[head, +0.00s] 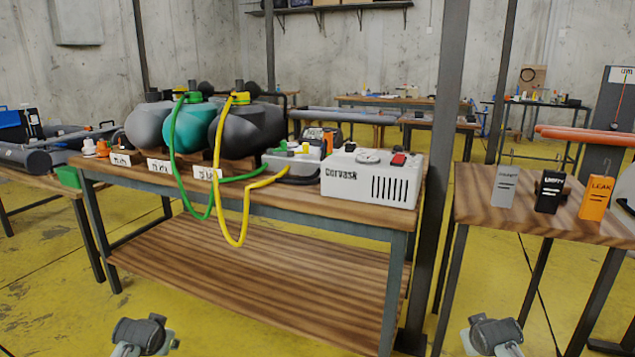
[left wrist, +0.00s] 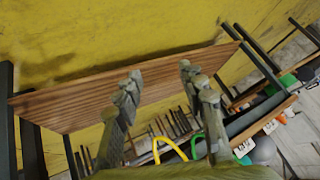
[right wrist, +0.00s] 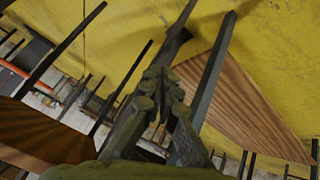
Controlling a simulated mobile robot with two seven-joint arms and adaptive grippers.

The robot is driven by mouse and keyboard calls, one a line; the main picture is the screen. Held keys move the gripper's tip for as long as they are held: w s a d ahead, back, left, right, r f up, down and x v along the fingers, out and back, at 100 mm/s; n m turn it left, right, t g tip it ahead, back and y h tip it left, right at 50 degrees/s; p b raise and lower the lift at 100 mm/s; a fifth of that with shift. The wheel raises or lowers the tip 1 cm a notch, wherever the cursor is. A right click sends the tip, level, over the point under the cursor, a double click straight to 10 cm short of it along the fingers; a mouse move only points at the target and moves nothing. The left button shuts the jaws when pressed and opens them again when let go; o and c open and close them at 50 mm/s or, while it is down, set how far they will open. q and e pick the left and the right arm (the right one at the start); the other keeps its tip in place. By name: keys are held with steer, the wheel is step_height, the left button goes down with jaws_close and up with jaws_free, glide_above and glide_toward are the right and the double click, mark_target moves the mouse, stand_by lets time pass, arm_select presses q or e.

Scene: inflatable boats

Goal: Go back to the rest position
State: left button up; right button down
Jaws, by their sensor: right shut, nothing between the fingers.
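My left gripper (head: 143,335) is low in front of the workbench in the head view. In the left wrist view its fingers (left wrist: 160,85) stand apart with nothing between them. My right gripper (head: 495,335) is low at the right of the head view, in front of the gap between two tables. In the right wrist view its fingertips (right wrist: 160,82) meet, with nothing held. Neither gripper touches anything.
A workbench (head: 300,218) with a lower shelf (head: 255,270) carries grey tanks (head: 240,130), green (head: 172,140) and yellow (head: 245,210) hoses and a white Corvask unit (head: 370,180). Yellow floor (head: 60,290) is clear in front.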

arm_select(q)
steer(key=s+d+f+g, duration=0.1)
steer(key=s+d+f, duration=0.2)
steer(key=s, duration=0.9)
steer(key=s+d+f+g+h, duration=0.1)
steer(key=s+d+f+g, duration=0.1)
steer(key=s+f, duration=0.8)
steer(key=s+d+f+g+h, duration=0.1)
steer(key=s+d+f, duration=0.4)
steer(key=s, duration=0.8)
steer(key=shift+s+f+g, duration=0.4)
steer(key=shift+f+g, duration=0.1)
steer(key=shift+f, duration=0.4)
arm_select(e)
steer(key=s+a+f+g, duration=0.1)
steer(key=s+a+f, duration=0.2)
steer(key=s, duration=0.9)
steer(key=s+a+f+g+y, duration=0.1)
steer(key=s+a+f+g, duration=0.1)
steer(key=s+f, duration=0.8)
steer(key=s+a+f+g+y, duration=0.1)
steer(key=s+a+f, duration=0.4)
steer(key=s, duration=0.8)
steer(key=shift+s+f+g, duration=0.35)
steer(key=shift+f+g, duration=0.15)
steer(key=shift+f, duration=0.4)
